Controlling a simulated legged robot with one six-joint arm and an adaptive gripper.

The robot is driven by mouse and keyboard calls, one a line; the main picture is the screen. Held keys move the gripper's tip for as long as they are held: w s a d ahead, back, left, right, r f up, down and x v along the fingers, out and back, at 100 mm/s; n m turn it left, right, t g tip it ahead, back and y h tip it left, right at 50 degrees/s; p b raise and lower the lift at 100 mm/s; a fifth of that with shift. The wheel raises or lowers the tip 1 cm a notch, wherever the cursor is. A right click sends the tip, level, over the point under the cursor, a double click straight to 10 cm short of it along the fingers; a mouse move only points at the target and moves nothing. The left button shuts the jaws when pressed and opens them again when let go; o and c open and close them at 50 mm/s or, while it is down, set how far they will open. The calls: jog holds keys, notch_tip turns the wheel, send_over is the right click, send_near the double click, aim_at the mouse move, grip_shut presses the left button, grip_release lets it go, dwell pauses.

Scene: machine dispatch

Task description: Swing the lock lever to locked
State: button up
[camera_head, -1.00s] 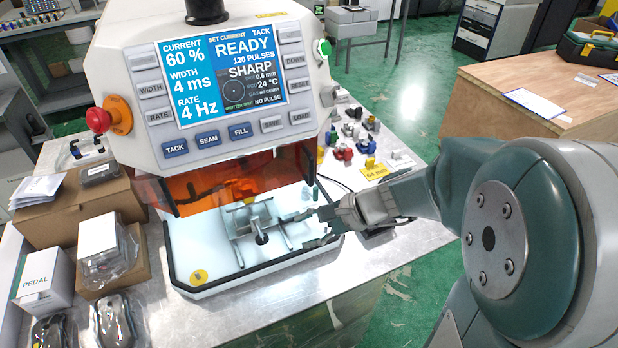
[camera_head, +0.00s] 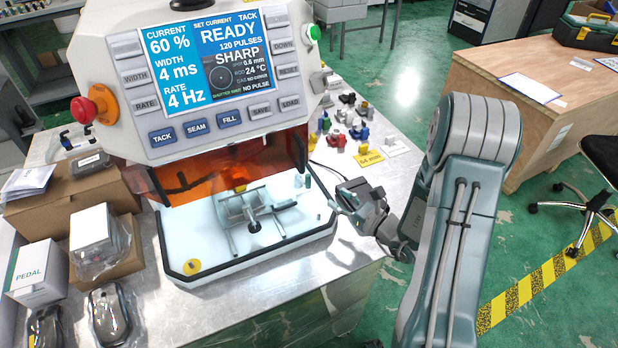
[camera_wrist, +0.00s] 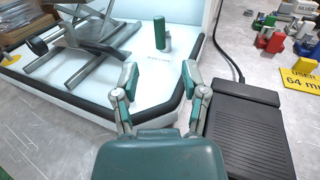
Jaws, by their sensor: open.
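A grey metal fixture (camera_head: 240,207) with rods and a lever-like arm ending in a black knob (camera_head: 254,226) stands on the white tray (camera_head: 210,245) of the welding machine. I cannot tell for certain which part is the lock lever or its position. Part of the fixture (camera_wrist: 78,45) shows at the upper left of the wrist view. My gripper (camera_head: 337,201) is outside the tray, just right of its front right corner, apart from the fixture. In the wrist view my gripper (camera_wrist: 159,80) is open and empty, its fingers pointing toward the tray's rim. A green cylinder (camera_wrist: 159,33) stands beyond them.
The machine's orange shield (camera_head: 215,175) hangs above the tray. A black pedal-like block (camera_wrist: 245,132) lies right of my gripper. Several small coloured parts (camera_head: 350,125) and a yellow label (camera_head: 368,158) sit farther back. Boxes (camera_head: 40,272) stand on the left.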

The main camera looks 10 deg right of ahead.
aim_at(310, 180)
jog(key=x, duration=1.1)
jog(key=shift+s, duration=0.1)
grip_shut()
